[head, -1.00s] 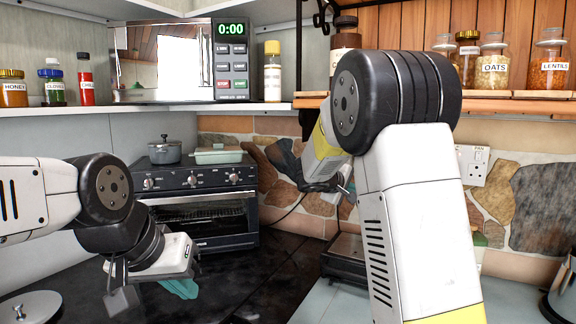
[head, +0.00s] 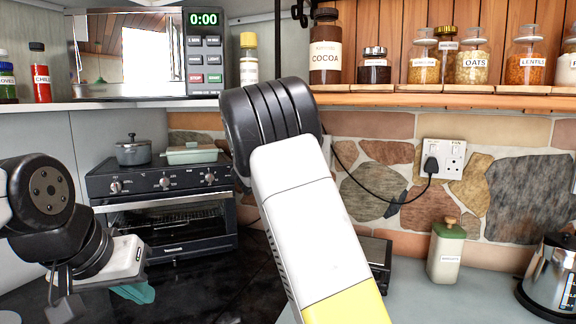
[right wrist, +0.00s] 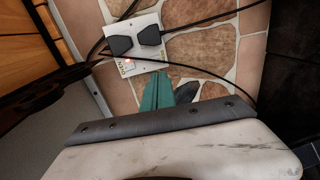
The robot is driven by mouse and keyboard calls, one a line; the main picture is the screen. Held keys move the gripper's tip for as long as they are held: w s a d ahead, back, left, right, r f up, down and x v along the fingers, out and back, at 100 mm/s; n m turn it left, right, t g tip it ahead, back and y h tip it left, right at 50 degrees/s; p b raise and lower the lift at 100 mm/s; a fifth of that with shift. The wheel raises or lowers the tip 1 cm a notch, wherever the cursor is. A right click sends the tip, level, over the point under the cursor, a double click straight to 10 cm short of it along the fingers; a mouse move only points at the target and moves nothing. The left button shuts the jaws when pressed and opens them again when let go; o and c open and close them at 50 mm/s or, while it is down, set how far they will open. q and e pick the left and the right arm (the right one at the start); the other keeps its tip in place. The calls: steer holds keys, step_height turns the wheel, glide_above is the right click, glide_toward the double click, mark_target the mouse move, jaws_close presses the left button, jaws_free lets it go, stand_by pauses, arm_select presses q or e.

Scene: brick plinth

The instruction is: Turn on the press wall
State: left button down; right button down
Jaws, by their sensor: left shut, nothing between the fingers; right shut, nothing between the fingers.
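A white double wall socket (head: 443,158) is on the stone wall at right in the head view, with one black plug in its left outlet. The right wrist view shows a white socket plate (right wrist: 131,44) with two black plugs and a small red light at one switch; its lettering is too small to read. My right gripper (right wrist: 165,78) shows teal fingers, shut and empty, pointing toward the wall beside that plate; contact cannot be told. In the head view my right arm hides this gripper. My left gripper (head: 137,293) is shut and empty at lower left.
A dark appliance (head: 377,252) sits partly behind my right arm. A green-lidded jar (head: 446,255) and a kettle (head: 555,275) stand on the right counter. A toaster oven (head: 165,215) stands at left. A black cord (right wrist: 195,75) crosses near the right fingers.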

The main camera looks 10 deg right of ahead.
steer(key=x, duration=1.2)
steer(key=shift+d, duration=0.1)
steer(key=shift+d, duration=0.1)
steer(key=shift+w, duration=0.1)
steer(key=shift+f, duration=0.1)
